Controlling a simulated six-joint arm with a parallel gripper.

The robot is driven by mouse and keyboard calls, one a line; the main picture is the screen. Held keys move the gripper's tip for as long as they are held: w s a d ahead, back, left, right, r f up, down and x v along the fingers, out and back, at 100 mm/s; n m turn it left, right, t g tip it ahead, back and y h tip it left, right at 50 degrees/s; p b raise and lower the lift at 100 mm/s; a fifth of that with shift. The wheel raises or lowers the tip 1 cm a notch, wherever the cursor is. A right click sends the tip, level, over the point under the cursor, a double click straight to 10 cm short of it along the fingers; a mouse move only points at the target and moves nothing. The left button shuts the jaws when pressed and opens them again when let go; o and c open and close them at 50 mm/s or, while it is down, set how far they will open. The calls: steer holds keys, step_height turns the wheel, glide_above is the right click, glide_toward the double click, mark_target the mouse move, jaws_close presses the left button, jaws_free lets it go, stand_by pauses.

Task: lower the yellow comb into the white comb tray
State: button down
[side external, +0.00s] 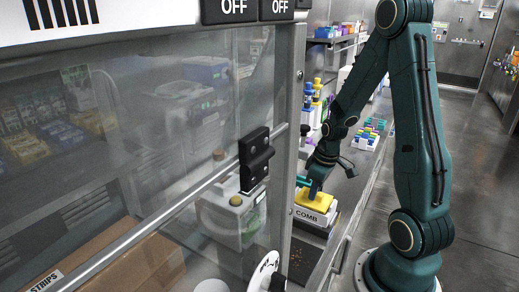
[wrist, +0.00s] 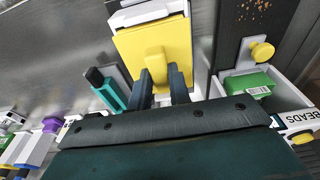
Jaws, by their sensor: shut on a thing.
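The yellow comb (side external: 318,201) is a flat plate with a raised grip; it also fills the upper middle of the wrist view (wrist: 135,45). My gripper (side external: 314,186) is shut on the comb's grip, with a dark finger on each side of it in the wrist view (wrist: 162,78). The white comb tray (side external: 307,216), marked COMB, is directly under the comb in the side view. White tray edges (wrist: 145,14) show around the comb in the wrist view. The tray's inside is hidden by the comb, so I cannot tell whether the comb touches its floor.
A teal handled item (wrist: 106,91) stands close left of the comb. A white box marked BEADS (wrist: 296,118), a green block (wrist: 248,87) and a yellow knob (wrist: 262,52) are on the right. A glass-fronted cabinet (side external: 160,130) stands beside the bench; a tube rack (side external: 368,136) is farther back.

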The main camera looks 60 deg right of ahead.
mark_target(321, 195)
steer(key=shift+f, duration=0.4)
steer(key=c, duration=1.2)
jaws_free()
steer(key=shift+c, duration=0.2)
steer(key=shift+r, duration=0.15)
step_height(321, 195, up, 13)
steer(key=s, duration=0.2)
steer(key=shift+r, duration=0.2)
